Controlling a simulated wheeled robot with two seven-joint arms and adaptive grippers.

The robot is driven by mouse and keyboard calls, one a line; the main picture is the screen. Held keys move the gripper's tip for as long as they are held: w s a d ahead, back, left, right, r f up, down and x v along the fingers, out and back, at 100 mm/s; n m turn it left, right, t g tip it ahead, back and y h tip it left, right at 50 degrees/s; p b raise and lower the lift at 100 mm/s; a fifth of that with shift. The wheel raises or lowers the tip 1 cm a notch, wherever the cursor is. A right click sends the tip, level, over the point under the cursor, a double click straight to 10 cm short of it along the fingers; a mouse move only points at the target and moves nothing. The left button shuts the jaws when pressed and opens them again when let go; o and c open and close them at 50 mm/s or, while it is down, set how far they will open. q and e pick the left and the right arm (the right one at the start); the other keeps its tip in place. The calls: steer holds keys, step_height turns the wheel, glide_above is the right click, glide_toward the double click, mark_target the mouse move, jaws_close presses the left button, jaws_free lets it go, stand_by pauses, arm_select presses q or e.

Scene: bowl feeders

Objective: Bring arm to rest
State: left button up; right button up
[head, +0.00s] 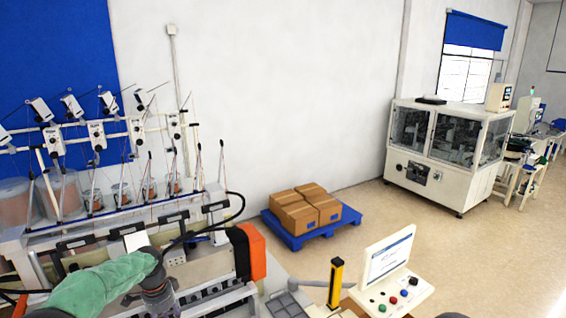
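My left arm (105,284) in its green sleeve reaches in from the lower left, over the front of the winding machine (120,240). My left gripper (163,300) is dark grey and hangs at the end of the arm, close to the machine's front rail. Its fingertips are small and run toward the bottom edge, so I cannot tell whether it is open or shut. I see no object clearly held in it. My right gripper is not in view.
An orange-and-black block (248,252) stands right of my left gripper. A control panel with a screen (388,262) and a yellow post (335,283) stand at the lower middle. Cartons (305,211) sit on a blue pallet (290,238). Open floor lies toward the enclosed machine (440,150).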

arm_select(q)
steer(key=s+d+f+n+h, duration=0.1)
steer(key=s+d+f+n, duration=0.1)
steer(key=s+d+f, duration=0.35)
steer(key=s+d+f+n+h, duration=0.1)
steer(key=s+d+f+n, duration=0.15)
steer(key=f, duration=0.65)
steer(key=s+d+f+n+h, duration=0.1)
steer(key=s+d+f, duration=0.2)
steer(key=d+f, duration=0.3)
steer(key=s+d+f+n, duration=0.4)
steer(key=s+f, duration=0.1)
steer(key=s, duration=0.5)
steer(key=s+d+f+n, duration=0.4)
steer(key=s+n, duration=0.1)
steer(key=s, duration=0.6)
step_height(320, 180, down, 32)
steer(key=w+d+m+b, duration=0.1)
steer(key=d+b, duration=0.1)
steer(key=b, duration=3.1)
steer(key=shift+w+r, duration=0.15)
steer(key=shift+c, duration=0.7)
